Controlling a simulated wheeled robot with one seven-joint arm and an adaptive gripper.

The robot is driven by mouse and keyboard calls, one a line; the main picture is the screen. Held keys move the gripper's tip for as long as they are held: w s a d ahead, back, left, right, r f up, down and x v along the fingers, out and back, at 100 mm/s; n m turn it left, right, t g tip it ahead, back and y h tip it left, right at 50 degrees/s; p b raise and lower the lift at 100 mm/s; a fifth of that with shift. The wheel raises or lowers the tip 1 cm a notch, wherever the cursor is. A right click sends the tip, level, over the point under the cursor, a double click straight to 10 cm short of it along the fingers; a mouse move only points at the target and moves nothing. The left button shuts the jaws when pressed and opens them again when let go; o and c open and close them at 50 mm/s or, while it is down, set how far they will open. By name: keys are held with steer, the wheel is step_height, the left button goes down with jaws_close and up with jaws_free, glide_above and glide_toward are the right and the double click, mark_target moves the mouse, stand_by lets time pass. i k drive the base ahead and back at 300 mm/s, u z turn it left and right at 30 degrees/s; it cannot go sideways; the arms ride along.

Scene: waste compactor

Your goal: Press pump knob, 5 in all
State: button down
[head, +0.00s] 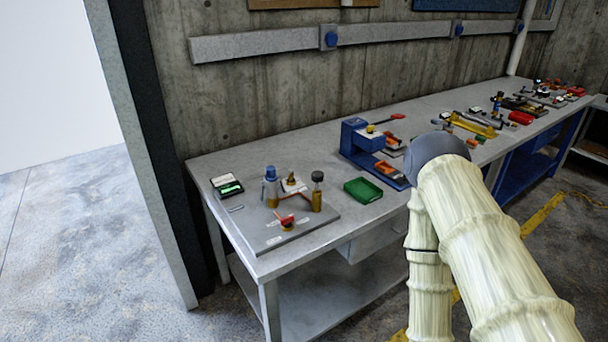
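A grey board (325,224) lies on the near left end of the long workbench (330,140). On it stand a blue-topped bottle (270,188), a dark-capped amber bottle (317,193) and a small white-and-brass piece (292,185). A low brass piece with a red top (288,221) sits nearer the board's front. I cannot tell which of these bears the pump knob; the parts are too small. My arm fills the right foreground, apart from the board in the picture. My gripper is not in view.
A black case with green contents (226,185) lies left of the board. A green tray (363,190) and a blue press-like device (357,138) stand to the right. Several tools lie farther along the bench. Open floor (70,240) is at left, beyond a dark post (150,130).

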mark_target(317, 176)
steer(key=u, duration=2.3)
steer(key=i, duration=1.85)
steer(key=z, duration=3.1)
